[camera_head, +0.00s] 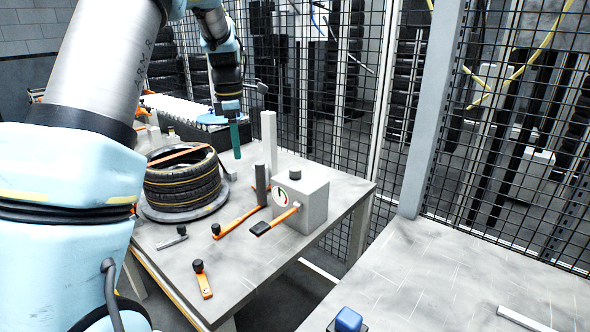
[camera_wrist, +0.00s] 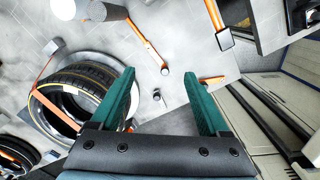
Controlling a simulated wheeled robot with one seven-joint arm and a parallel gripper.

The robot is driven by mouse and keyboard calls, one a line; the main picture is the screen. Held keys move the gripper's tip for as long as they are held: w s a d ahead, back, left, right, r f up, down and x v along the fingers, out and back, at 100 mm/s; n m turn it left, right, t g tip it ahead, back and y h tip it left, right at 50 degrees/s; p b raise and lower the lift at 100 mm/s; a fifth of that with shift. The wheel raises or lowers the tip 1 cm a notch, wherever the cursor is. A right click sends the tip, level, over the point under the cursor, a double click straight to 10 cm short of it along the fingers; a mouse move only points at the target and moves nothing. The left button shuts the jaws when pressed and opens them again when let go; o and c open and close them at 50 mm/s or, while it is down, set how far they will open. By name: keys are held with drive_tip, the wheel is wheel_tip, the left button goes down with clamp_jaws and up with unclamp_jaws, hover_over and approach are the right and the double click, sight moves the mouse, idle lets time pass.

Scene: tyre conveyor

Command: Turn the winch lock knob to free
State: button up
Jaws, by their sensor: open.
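The winch looks to be the grey box (camera_head: 312,200) on the table, with a round dial (camera_head: 280,197) and an orange crank with a black grip (camera_head: 260,228) on its front. A small black knob (camera_head: 295,173) sits on top of the box; I cannot tell whether this is the lock knob or how it is set. The crank's orange arm (camera_wrist: 213,14) shows at the top of the wrist view. My gripper (camera_head: 236,140) has teal fingers and hangs above the table's back, left of the box. In the wrist view my gripper (camera_wrist: 161,88) is open and empty, apart from everything below.
Stacked tyres (camera_head: 182,185) with an orange strap stand left on a round plate. A pale post (camera_head: 269,140) and a dark cylinder (camera_head: 260,184) stand between my gripper and the box. Orange levers with black knobs (camera_head: 204,285) lie at the front. Mesh fence (camera_head: 335,100) closes the back.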

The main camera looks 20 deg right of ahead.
drive_tip(key=w+d+n, duration=0.1)
drive_tip(key=d+n, duration=0.3)
drive_tip(key=d, duration=0.4)
drive_tip(key=n, duration=0.3)
approach(295, 168)
drive_tip(key=shift+y, duration=0.3)
drive_tip(key=f, duration=0.3)
drive_tip(key=f+p, duration=0.1)
drive_tip(key=f, duration=0.2)
drive_tip(key=f+p, duration=0.1)
drive_tip(key=f, duration=0.2)
drive_tip(key=shift+d, duration=0.25)
clamp_jaws()
